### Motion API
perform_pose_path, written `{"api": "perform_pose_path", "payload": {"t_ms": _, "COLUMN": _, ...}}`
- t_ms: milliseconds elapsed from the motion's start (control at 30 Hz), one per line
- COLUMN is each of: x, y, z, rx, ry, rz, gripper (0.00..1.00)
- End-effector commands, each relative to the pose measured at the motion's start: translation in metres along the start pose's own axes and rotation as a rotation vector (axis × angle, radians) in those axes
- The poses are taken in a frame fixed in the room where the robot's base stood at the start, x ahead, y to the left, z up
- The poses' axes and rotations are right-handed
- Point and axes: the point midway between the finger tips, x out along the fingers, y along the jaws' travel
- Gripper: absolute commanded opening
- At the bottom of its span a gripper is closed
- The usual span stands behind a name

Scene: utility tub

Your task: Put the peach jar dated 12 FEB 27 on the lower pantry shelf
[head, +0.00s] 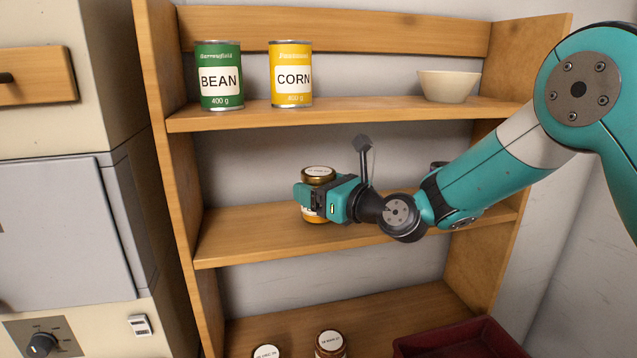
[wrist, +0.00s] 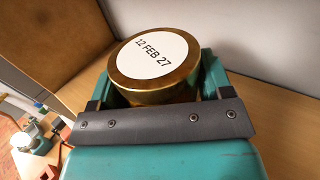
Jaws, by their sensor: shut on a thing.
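My gripper (head: 322,200) is shut on a jar (head: 318,174) with a gold lid and a white top label. In the wrist view the label on the jar's lid (wrist: 153,56) reads 12 FEB 27. The jar is upright at the middle shelf (head: 270,232), below the shelf with the cans. Its orange body shows partly beneath my fingers, which hide most of its side. I cannot tell for sure whether its base touches the board. Two more jars with white lid labels stand at the bottom, one at left (head: 266,352) and one at right (head: 331,343).
A green BEAN can (head: 220,76), a yellow CORN can (head: 291,75) and a cream bowl (head: 448,86) stand on the upper shelf (head: 370,112). A dark red crate (head: 460,340) sits low at right. The middle shelf's left part is clear.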

Motion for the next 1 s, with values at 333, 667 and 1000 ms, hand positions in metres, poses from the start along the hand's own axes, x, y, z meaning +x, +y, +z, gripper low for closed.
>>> {"api": "perform_pose_path", "payload": {"t_ms": 333, "x": -0.001, "y": -0.001, "z": -0.007, "rx": 0.000, "ry": -0.002, "rz": -0.003, "gripper": 0.35}}
{"api": "perform_pose_path", "payload": {"t_ms": 667, "x": -0.002, "y": -0.001, "z": -0.010, "rx": 0.001, "ry": 0.001, "rz": -0.003, "gripper": 0.98}}
{"api": "perform_pose_path", "payload": {"t_ms": 1000, "x": -0.018, "y": -0.003, "z": -0.011, "rx": 0.001, "ry": 0.001, "rz": -0.006, "gripper": 0.98}}
